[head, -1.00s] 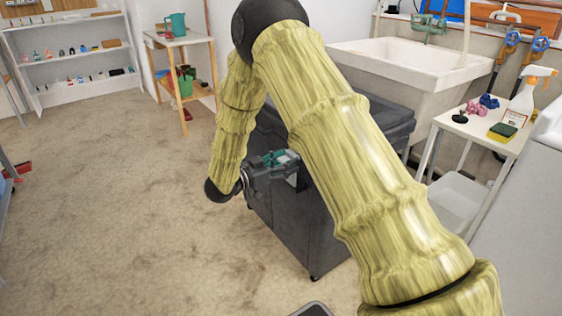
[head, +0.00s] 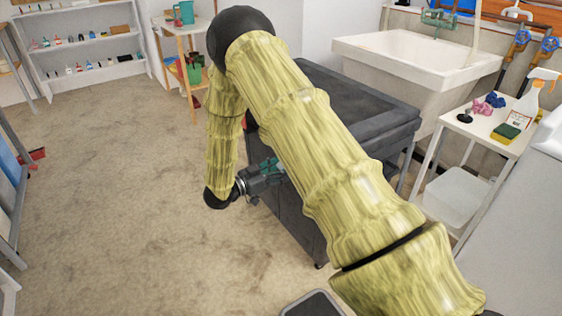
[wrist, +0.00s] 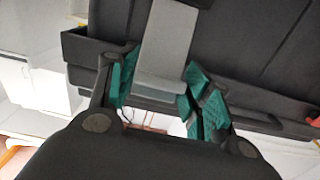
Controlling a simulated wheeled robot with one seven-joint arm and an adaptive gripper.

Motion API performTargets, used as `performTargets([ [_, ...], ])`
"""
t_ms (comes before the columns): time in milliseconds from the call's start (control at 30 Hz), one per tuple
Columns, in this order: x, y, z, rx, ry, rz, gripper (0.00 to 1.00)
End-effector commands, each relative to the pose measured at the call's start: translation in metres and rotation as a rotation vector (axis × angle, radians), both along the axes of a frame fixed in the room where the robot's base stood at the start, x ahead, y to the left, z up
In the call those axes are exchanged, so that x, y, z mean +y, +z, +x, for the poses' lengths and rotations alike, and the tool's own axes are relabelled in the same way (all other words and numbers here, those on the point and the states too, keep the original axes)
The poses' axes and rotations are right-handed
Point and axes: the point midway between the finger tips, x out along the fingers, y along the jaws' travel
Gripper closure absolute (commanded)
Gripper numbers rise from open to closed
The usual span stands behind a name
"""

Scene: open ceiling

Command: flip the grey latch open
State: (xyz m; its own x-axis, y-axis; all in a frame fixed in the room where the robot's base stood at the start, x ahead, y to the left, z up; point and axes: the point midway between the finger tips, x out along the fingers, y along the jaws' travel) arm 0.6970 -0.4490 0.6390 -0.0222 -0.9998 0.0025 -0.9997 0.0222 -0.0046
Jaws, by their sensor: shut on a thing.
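The grey latch (wrist: 168,42) is a flat, light grey strip on the front of a dark chest (head: 362,98), and it shows in the wrist view. My gripper (wrist: 163,88) has its teal finger pads on either side of the latch's lower part and is shut on it. In the head view, my gripper (head: 266,172) is at the chest's left side, low beside its wall. The latch is hidden there behind my gripper and arm. The chest's lid looks closed.
A white sink (head: 415,58) stands behind the chest. A small white table (head: 480,128) with a spray bottle (head: 522,102) and sponge is at right. Shelves (head: 80,50) and a wooden stand (head: 185,40) are at the back left.

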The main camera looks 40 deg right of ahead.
Motion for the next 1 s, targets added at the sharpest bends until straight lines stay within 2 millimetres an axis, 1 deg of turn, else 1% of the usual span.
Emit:
performTargets([
  [33, 0.0006, -0.0066, -0.0030, 0.008, -0.002, 0.007, 0.93],
  [100, 0.0018, -0.0084, -0.0031, 0.008, -0.003, 0.007, 0.93],
  [667, 0.0039, -0.0122, -0.0035, 0.010, -0.004, 0.007, 0.94],
  [700, 0.0039, -0.0122, -0.0034, 0.010, -0.003, 0.007, 0.49],
  [800, 0.0040, -0.0116, -0.0027, 0.009, -0.002, 0.006, 0.32],
  [1000, 0.0066, -0.0087, -0.0002, 0.006, 0.002, 0.003, 0.32],
])
